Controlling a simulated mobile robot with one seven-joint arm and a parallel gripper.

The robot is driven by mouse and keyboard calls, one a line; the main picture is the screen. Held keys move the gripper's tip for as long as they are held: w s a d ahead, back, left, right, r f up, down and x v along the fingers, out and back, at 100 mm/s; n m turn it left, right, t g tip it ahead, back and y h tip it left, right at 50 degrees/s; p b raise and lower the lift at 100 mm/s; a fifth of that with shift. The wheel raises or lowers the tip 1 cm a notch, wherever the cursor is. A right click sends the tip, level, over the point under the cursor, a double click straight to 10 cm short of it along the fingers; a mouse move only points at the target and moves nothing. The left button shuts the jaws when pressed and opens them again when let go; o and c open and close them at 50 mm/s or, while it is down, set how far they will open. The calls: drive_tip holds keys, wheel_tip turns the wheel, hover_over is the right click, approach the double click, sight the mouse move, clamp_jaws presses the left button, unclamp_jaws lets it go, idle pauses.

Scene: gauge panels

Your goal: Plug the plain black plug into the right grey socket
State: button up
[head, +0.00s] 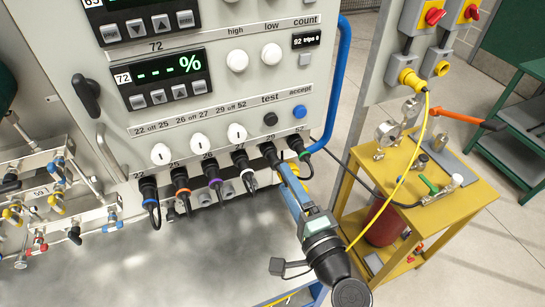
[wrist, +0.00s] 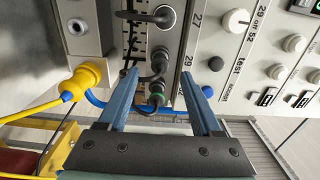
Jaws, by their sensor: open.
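The plain black plug (head: 269,153) is in the panel's lower row below label 29, with no coloured ring. In the wrist view the plain black plug (wrist: 160,58) lies between the white-ringed plug and the green-ringed plug (wrist: 156,97). My gripper (head: 286,167) has blue fingers reaching up beside the plain plug. In the wrist view my gripper (wrist: 158,78) is open, its fingers apart on either side of the plug row, gripping nothing visible. Two grey round fittings (head: 205,198) (head: 228,188) show under the panel; I cannot tell which is the right grey socket.
Neighbouring plugs with blue, orange, purple and white rings (head: 240,157) crowd the row. A blue pipe (head: 340,75) runs down the panel's right edge. A yellow plug (head: 408,78) trails a yellow cable (head: 402,190). A yellow trolley (head: 470,200) stands at right.

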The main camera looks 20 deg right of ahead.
sight(277, 165)
drive_tip(key=shift+w+a+b, duration=0.1)
drive_tip(key=shift+w+b, duration=0.25)
drive_tip(key=shift+w, duration=2.7)
clamp_jaws()
drive_tip(key=shift+s, duration=0.15)
idle(0.3)
drive_tip(key=shift+s+b, duration=0.35)
drive_tip(key=shift+s, duration=2.55)
